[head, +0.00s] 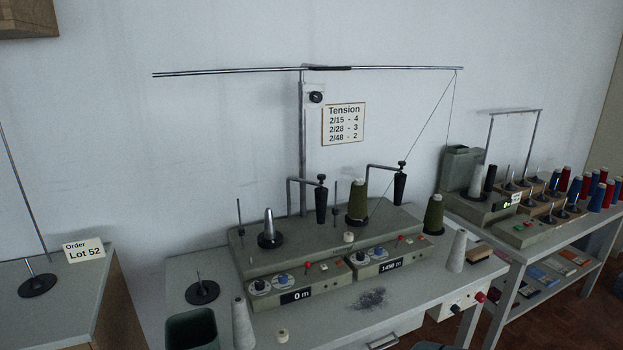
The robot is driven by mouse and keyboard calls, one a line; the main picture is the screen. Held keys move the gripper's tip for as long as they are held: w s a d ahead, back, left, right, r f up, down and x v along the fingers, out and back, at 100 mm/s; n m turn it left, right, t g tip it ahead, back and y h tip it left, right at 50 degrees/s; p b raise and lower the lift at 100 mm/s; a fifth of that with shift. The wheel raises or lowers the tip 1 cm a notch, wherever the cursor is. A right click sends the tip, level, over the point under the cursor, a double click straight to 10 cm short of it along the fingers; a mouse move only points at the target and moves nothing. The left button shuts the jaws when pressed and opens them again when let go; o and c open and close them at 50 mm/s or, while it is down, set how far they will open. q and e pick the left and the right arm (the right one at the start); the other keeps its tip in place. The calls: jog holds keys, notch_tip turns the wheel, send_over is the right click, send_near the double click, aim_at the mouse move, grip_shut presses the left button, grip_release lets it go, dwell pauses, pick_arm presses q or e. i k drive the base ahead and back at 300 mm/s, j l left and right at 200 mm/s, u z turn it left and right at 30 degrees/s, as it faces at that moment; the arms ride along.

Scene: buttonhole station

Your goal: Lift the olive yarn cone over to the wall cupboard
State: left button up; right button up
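Two olive yarn cones show in the head view. One olive cone (357,201) stands upright on the right-hand side of the grey-green winding machine (243,240). The other olive cone (434,213) stands upright on a black disc at the machine's right end. A thin thread runs from the right tip of the overhead rod down towards both cones. A wooden box-like piece on the wall, seemingly the wall cupboard (28,17), shows only its lower part at the top left corner. Neither of my grippers is in view.
A tall post with a long overhead rod (400,68) stands behind the machine. Two black-knobbed arms (321,203) stand by the cones. White cones (457,252) and a dark green bin (190,330) are nearer. The left table (60,310) carries a tall pin and a "Lot 52" card.

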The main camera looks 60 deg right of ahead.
aim_at(357, 205)
jog(key=j+z, duration=0.15)
jog(key=z, duration=1.95)
jog(key=i+l+u, duration=0.2)
jog(key=i+l, duration=0.05)
jog(key=l, duration=0.05)
